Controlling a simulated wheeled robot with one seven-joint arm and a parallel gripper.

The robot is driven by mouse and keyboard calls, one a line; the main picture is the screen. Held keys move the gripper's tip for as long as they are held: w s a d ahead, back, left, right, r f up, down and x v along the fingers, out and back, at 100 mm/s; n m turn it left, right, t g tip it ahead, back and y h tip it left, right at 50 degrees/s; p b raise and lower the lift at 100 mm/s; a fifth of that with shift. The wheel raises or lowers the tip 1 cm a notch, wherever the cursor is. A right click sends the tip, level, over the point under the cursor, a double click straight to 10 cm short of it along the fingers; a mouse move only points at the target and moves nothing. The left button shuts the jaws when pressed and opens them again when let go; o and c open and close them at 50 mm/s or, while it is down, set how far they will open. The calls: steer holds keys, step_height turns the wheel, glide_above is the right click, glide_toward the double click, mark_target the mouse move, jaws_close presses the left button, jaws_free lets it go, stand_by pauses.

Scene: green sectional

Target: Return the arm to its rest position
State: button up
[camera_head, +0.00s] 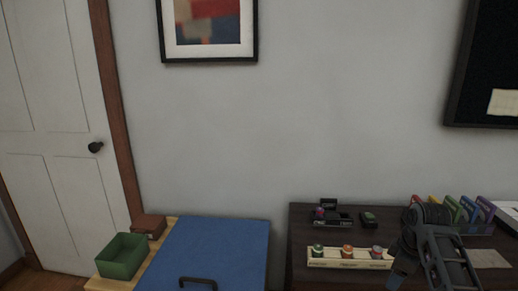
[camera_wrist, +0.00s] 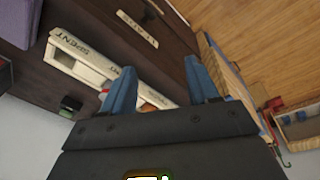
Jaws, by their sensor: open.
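My arm shows at the lower right of the head view, over the dark desk (camera_head: 325,280). My gripper (camera_wrist: 162,78) is in the wrist view, with its two blue fingers spread apart and nothing seen held between them. In the head view, a blue fingertip part shows low beside the cream tray's right end. The cream tray (camera_head: 350,264) holds three small round items in a row. The gripper's lower parts are cut off by the head view's bottom edge. In the wrist view, white labelled containers (camera_wrist: 83,59), one reading "SPENT", lie left of the fingers.
Coloured upright folders (camera_head: 468,213) stand behind my arm. A black device (camera_head: 331,218) and a small dark green object (camera_head: 369,220) sit behind the tray. Left is a table with a blue panel (camera_head: 208,250), a green box (camera_head: 123,257) and a brown box (camera_head: 149,226). A gap separates table and desk.

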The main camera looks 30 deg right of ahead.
steer(key=s+a+f+m+t, duration=0.1)
steer(key=s+a+f, duration=0.15)
steer(key=a, duration=0.45)
steer(key=s+a+f+t, duration=0.15)
steer(key=a+f, duration=0.25)
steer(key=a, duration=0.4)
steer(key=s+a+f+m+t, duration=0.1)
steer(key=a+f+t, duration=0.1)
steer(key=a+f, duration=0.35)
steer(key=s+a+r+m+t+h, duration=0.1)
steer(key=s+a+r+m+t, duration=0.2)
steer(key=s+a, duration=0.6)
steer(key=s+a+r+t, duration=0.2)
steer(key=s+r, duration=0.6)
steer(key=r, duration=0.3)
steer(key=s+a+r+t+y, duration=0.1)
steer(key=s+a+r+t, duration=0.2)
steer(key=s+r, duration=0.6)
step_height(320, 180, up, 3)
steer(key=shift+s+a+f+t+y, duration=0.15)
steer(key=shift+s+a+t+y, duration=0.05)
steer(key=shift+a+t+y, duration=0.15)
